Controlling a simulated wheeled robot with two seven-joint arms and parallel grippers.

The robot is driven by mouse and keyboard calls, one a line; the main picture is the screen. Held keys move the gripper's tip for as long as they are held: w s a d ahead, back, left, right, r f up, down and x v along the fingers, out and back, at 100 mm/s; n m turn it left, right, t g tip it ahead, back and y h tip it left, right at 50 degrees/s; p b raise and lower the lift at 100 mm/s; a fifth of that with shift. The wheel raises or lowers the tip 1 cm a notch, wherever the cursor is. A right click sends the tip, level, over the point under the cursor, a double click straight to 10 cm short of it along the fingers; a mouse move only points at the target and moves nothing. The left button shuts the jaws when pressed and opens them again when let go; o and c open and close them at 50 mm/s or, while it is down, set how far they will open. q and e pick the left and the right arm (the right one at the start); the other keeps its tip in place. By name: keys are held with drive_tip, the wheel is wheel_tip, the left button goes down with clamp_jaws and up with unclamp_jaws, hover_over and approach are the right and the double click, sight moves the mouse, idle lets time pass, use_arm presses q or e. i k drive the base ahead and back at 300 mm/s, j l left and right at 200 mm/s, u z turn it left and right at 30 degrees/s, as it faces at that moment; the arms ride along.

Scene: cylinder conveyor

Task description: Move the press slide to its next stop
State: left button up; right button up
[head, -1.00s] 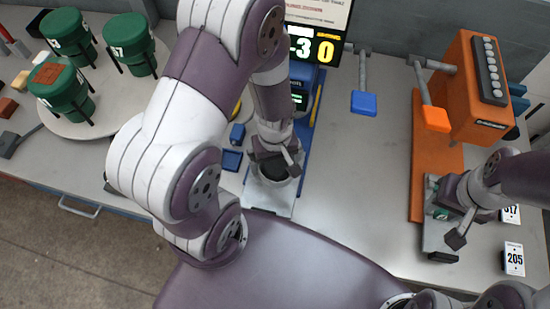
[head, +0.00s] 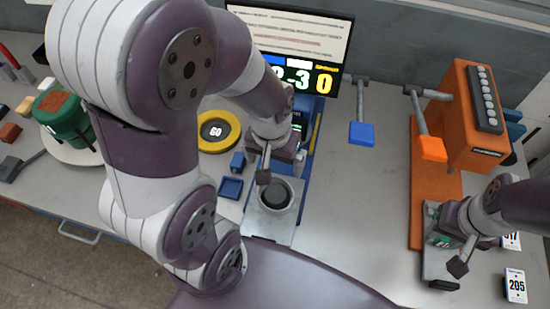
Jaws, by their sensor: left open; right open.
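The orange press (head: 468,120) stands at the right of the bench, with its orange base plate (head: 422,190) running toward me. A grey metal slide (head: 438,266) sits at the near end of that base. A small green piece shows on the slide, partly hidden by my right gripper (head: 451,244). The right gripper is open, low over the slide; I cannot tell whether it touches it. My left gripper (head: 272,166) is open and empty, above and behind a grey cup with a dark inside (head: 275,196) on the blue-framed station.
A monitor (head: 292,40) stands at the back. A blue-tipped lever (head: 361,133) and an orange-tipped lever (head: 432,149) stick out from the back. The bench between the stations is clear.

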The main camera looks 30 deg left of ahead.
sight(256, 222)
drive_tip(key=k+l+u, duration=0.2)
drive_tip(key=k+u, duration=0.2)
drive_tip(key=k, duration=0.25)
drive_tip(key=k+u, duration=0.45)
drive_tip(key=k, duration=0.25)
drive_tip(key=i+u, duration=0.1)
drive_tip(key=u, duration=0.25)
drive_tip(key=i+l+u, duration=0.1)
drive_tip(key=u, duration=0.3)
drive_tip(key=i+l, duration=0.25)
drive_tip(key=i, duration=0.15)
